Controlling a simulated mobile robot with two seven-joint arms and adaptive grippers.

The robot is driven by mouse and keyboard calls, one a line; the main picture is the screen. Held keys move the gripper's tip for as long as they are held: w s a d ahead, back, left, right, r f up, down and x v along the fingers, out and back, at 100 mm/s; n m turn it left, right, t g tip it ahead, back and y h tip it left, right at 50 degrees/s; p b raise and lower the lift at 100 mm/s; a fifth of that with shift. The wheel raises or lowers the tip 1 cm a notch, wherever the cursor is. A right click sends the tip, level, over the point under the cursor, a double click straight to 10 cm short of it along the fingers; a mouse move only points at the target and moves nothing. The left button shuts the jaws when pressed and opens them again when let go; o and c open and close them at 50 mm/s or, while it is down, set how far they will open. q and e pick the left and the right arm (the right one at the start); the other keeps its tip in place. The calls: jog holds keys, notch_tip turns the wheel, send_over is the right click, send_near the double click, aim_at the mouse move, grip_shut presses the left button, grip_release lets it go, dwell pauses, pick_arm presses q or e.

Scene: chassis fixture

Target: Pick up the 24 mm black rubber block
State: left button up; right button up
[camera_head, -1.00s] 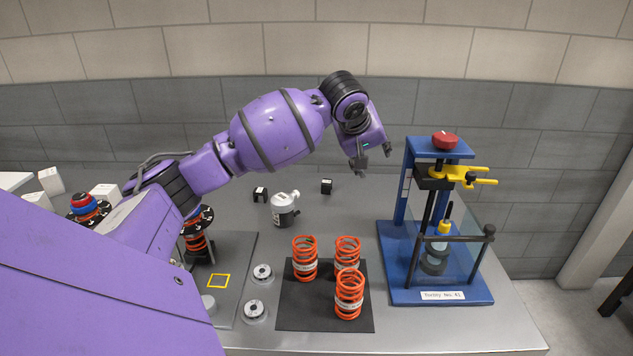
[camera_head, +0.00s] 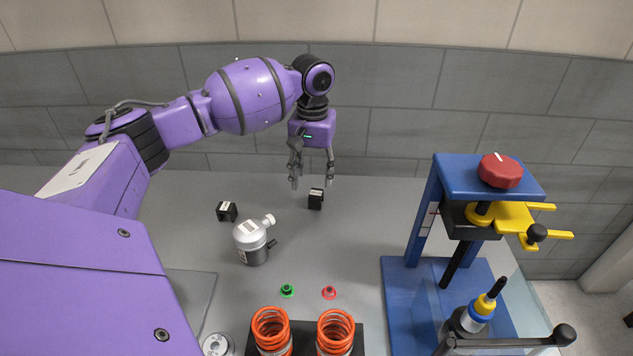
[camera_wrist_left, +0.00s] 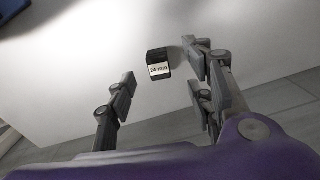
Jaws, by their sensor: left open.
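The 24 mm black rubber block (camera_head: 316,199) stands on the grey table towards the back. In the left wrist view the block (camera_wrist_left: 158,63) carries a white label reading "24 mm". My left gripper (camera_head: 312,184) is open and empty, its fingers pointing down above and around the block's place in the head view. In the left wrist view the gripper (camera_wrist_left: 163,95) has its fingers apart, with the block beyond the tips and between them, nearer the right finger. A second black block (camera_head: 227,211) with a white label sits further left. My right gripper is not in view.
A silver canister (camera_head: 252,240) stands front left of the block. A blue press stand (camera_head: 408,290) with a red knob (camera_head: 500,170) is at the right. Orange springs (camera_head: 271,328) stand in front, behind them green (camera_head: 288,291) and red (camera_head: 329,293) small parts. Table around the block is clear.

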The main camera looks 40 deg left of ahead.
aim_at(316, 193)
pick_arm(q)
jog(key=shift+w+a+f, duration=0.1)
jog(key=shift+w, duration=0.15)
jog(key=shift+s+f, duration=0.3)
jog(key=shift+f, duration=0.65)
jog(key=f, duration=0.2)
jog(key=w+f, duration=0.1)
jog(key=f, duration=0.1)
jog(key=shift+w+f, duration=0.2)
jog(key=shift+f, duration=0.4)
grip_shut()
jog(key=shift+r, duration=0.1)
